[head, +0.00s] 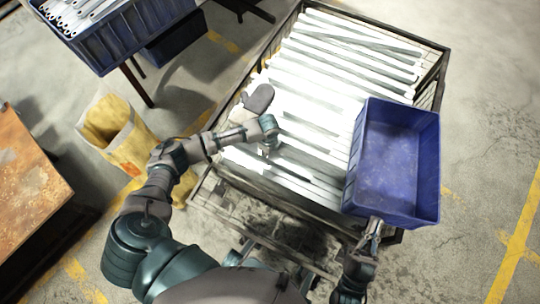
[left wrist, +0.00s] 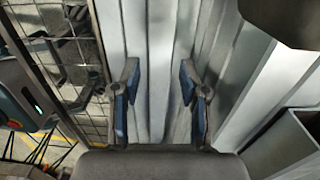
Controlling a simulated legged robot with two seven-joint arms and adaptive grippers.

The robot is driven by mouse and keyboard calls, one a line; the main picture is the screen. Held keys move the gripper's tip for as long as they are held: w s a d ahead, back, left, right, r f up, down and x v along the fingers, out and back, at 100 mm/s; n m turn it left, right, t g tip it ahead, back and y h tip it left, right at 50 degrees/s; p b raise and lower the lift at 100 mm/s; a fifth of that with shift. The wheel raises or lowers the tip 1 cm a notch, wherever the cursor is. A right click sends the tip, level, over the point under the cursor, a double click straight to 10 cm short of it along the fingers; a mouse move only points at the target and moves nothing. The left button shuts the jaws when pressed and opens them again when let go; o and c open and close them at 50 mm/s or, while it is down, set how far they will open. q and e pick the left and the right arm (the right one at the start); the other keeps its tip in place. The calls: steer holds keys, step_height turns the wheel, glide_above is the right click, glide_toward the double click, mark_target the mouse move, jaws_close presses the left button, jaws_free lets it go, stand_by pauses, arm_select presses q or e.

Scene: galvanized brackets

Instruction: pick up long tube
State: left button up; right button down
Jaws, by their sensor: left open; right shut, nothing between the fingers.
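Long pale galvanized tubes (head: 345,45) lie side by side in a wire-sided crate (head: 440,62). Several are washed out by glare. My left gripper (head: 268,148) is over the near left part of the tubes, pointing down. In the left wrist view its two blue-padded fingers (left wrist: 160,92) are apart, with long tubes (left wrist: 160,40) running beneath and between them. Nothing is held; the exact height above the tubes is unclear. My right gripper (head: 374,232) is shut and empty at the near edge of the blue bin; whether it touches the bin is unclear.
The empty blue bin (head: 434,165) sits over the crate's right side. A yellow bag (head: 128,150), a rusty-topped table (head: 30,190) and another blue bin holding parts (head: 100,45) stand to the left. Wire mesh (left wrist: 75,60) is close beside the left gripper. Floor at right is clear.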

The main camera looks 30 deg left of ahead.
arm_select(q)
step_height(320, 180, down, 5)
steer(key=shift+a+r+b, duration=0.1)
steer(key=shift+r+b, duration=0.1)
steer(key=shift+b, duration=0.8)
steer(key=shift+a+f, duration=0.1)
steer(key=shift+f, duration=0.1)
steer(key=shift+w+r, duration=0.1)
arm_select(e)
steer(key=s+r+t, duration=0.2)
steer(key=t, duration=0.1)
steer(key=s+r+m+t, duration=0.1)
steer(key=s, duration=0.1)
steer(key=shift+s+d+r+t, duration=0.1)
steer(key=shift+d+r+t, duration=0.15)
steer(key=shift+r+t, duration=0.15)
arm_select(q)
jaws_close()
arm_select(e)
steer(key=shift+d+f, duration=0.1)
steer(key=shift+f, duration=0.05)
